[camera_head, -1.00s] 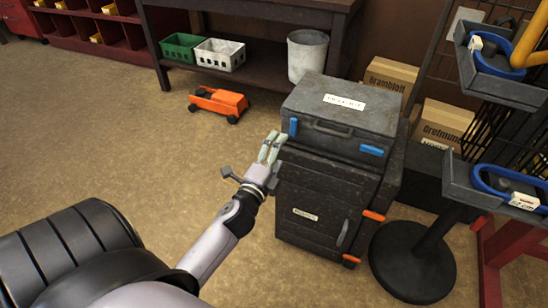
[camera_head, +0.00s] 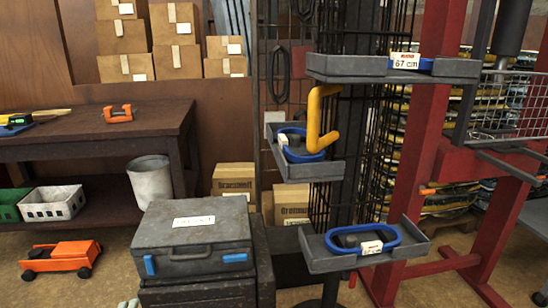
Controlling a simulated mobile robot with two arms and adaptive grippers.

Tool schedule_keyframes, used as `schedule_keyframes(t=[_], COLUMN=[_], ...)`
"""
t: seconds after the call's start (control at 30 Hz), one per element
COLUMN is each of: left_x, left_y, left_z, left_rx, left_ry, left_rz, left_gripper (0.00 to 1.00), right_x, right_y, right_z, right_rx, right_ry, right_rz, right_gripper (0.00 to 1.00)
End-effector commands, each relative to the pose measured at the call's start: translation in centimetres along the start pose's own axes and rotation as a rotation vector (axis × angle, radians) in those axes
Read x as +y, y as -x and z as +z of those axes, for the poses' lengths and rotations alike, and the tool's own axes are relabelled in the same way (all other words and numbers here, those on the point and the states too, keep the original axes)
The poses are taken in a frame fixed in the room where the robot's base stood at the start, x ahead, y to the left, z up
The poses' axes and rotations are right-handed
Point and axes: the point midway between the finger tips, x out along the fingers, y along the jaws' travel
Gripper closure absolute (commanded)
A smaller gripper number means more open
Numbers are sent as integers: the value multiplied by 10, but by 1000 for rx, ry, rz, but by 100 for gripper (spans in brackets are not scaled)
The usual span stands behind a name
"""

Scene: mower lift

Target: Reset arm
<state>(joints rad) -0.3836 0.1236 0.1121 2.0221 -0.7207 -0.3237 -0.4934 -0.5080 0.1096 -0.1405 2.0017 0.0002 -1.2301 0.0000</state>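My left gripper (camera_head: 128,303) shows only as pale fingertips at the bottom edge of the head view. They are beside the lower left of the dark grey toolbox (camera_head: 194,238). The rest of that gripper and its arm are below the frame, and whether it is open or shut cannot be told. I cannot tell whether it touches the toolbox or the cabinet under it. My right gripper is not in view.
A black stand to the right carries grey trays (camera_head: 318,258) with blue rings and a yellow bent handle (camera_head: 318,120). A red frame (camera_head: 425,150) stands beyond it. A workbench (camera_head: 95,135), a white bucket (camera_head: 150,182) and an orange toy truck (camera_head: 60,258) are at the left.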

Motion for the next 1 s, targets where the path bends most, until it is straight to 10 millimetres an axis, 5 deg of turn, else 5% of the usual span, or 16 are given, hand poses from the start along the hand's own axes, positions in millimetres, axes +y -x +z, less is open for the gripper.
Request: schedule_keyframes(t=[0.2,0.4,0.63,1.0], left_x=[134,214,265,313], left_y=[56,128,212,227], left_z=[5,-12,-36,-10], left_rx=[-267,-488,-705,-733], left_ry=[493,730,857,818], left_rz=[450,775,1067,1082], left_gripper=[23,23,23,23], right_x=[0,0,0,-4], right_y=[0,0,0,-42], right_z=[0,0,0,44], right_rx=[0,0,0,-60], right_ry=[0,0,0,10], right_rz=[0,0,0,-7], right_gripper=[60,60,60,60])
